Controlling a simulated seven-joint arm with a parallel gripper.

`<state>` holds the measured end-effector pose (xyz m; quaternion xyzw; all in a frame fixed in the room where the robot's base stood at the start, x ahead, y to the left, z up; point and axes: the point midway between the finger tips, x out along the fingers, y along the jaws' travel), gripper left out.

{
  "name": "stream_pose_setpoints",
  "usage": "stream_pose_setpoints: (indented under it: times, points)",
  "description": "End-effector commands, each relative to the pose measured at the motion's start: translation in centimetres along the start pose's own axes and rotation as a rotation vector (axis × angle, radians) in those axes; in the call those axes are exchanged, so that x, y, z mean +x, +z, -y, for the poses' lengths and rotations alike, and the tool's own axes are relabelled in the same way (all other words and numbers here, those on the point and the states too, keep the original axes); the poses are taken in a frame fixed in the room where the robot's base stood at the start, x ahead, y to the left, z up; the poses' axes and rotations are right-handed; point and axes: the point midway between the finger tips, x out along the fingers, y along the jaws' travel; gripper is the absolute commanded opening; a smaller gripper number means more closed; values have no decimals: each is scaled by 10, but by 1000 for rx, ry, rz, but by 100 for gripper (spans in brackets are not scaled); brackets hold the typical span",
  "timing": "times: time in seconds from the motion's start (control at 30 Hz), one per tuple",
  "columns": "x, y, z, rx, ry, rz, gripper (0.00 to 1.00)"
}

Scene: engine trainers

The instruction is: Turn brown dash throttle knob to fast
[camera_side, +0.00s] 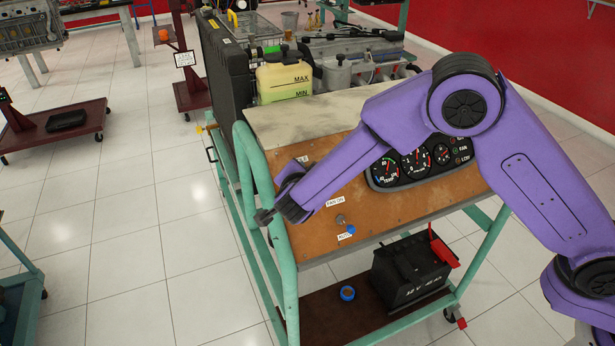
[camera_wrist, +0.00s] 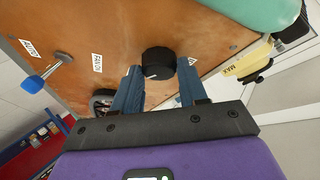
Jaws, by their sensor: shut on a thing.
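The throttle knob (camera_wrist: 160,60) is a round knob that looks black or very dark brown, on the brown dash panel (camera_wrist: 128,25). My gripper (camera_wrist: 158,74) has its two blue fingers on either side of the knob and is shut on it in the wrist view. A small white label (camera_wrist: 191,61), too small to read, lies just beyond the right finger. In the side view my purple forearm and wrist hide the knob and the fingertips. The panel (camera_side: 400,208) shows below the arm there. The knob's pointing direction cannot be made out.
A toggle lever with a blue tip (camera_side: 350,230) stands near the FAN ON label (camera_side: 335,201) and the AUTO label. A gauge cluster (camera_side: 415,160) sits to the right, partly behind my arm. Green frame tubing (camera_side: 262,165) edges the panel. A coolant tank (camera_side: 284,78) stands behind.

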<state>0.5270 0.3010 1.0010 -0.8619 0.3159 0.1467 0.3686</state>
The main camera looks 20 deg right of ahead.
Motion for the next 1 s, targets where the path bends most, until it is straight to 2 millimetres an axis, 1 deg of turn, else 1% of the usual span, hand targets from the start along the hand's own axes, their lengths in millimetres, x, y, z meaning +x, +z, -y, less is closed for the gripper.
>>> stream_pose_setpoints:
  times: [0.23, 0.27, 0.3, 0.33, 0.63, 0.73, 0.87, 1.0]
  points:
    - [1, -2, -1, 2, 6, -5, 12]
    - [1, -2, -1, 2, 6, -5, 46]
    - [1, -2, -1, 2, 6, -5, 59]
    - [1, -2, -1, 2, 5, -4, 67]
    - [0, 0, 0, 0, 2, -1, 67]
    - [-5, 0, 0, 0, 1, -1, 67]
    - [-22, 0, 0, 0, -2, 0, 67]
    - [-51, 0, 0, 0, -2, 1, 67]
